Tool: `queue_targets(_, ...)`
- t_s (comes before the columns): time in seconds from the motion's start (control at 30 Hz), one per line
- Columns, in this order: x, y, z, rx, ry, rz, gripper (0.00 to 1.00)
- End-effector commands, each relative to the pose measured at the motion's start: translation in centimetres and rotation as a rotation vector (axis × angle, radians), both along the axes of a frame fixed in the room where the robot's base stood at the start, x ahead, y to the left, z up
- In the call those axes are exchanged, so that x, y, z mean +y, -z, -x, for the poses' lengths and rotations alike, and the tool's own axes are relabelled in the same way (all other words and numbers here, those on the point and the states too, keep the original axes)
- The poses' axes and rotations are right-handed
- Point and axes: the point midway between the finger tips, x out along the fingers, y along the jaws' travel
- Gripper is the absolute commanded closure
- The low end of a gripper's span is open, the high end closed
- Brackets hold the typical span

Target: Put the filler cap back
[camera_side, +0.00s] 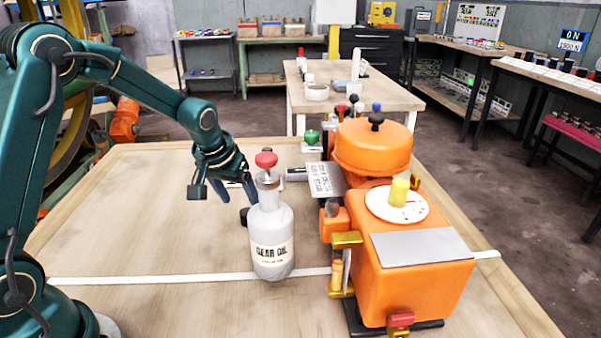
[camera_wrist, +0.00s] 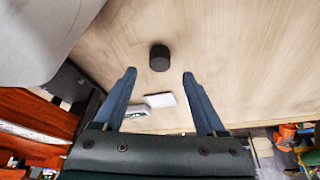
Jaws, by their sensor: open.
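A small black cylindrical cap (camera_wrist: 159,57) stands on the wooden table in the wrist view, ahead of and between my fingertips. In the side view the dark cap (camera_side: 245,216) shows at the left edge of the oil bottle, partly hidden by it. My gripper (camera_side: 237,193) is open and empty, pointing down, just behind the bottle. In the wrist view its two blue fingers (camera_wrist: 159,73) are spread wide, with nothing between them. The orange machine (camera_side: 415,270) stands to the right. I cannot make out an uncovered filler opening on it.
A grey-white gear oil bottle (camera_side: 271,240) with a red top stands upright between my gripper and the machine, close to both. It fills the wrist view's upper left corner. The table (camera_side: 150,215) is clear on the left. A white line crosses it.

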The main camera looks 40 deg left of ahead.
Motion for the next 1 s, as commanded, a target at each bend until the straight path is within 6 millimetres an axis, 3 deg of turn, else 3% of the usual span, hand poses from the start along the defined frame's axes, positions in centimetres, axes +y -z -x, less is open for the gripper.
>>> queue_targets(0.5, 0.7, 4.6, -1.7, 0.0, 0.0, 0.001, 0.27)
queue_targets(0.87, 0.7, 4.9, -1.8, -0.003, 0.001, 0.001, 0.27)
queue_targets(1.0, 0.7, 4.9, -1.8, -0.003, 0.001, 0.001, 0.81)
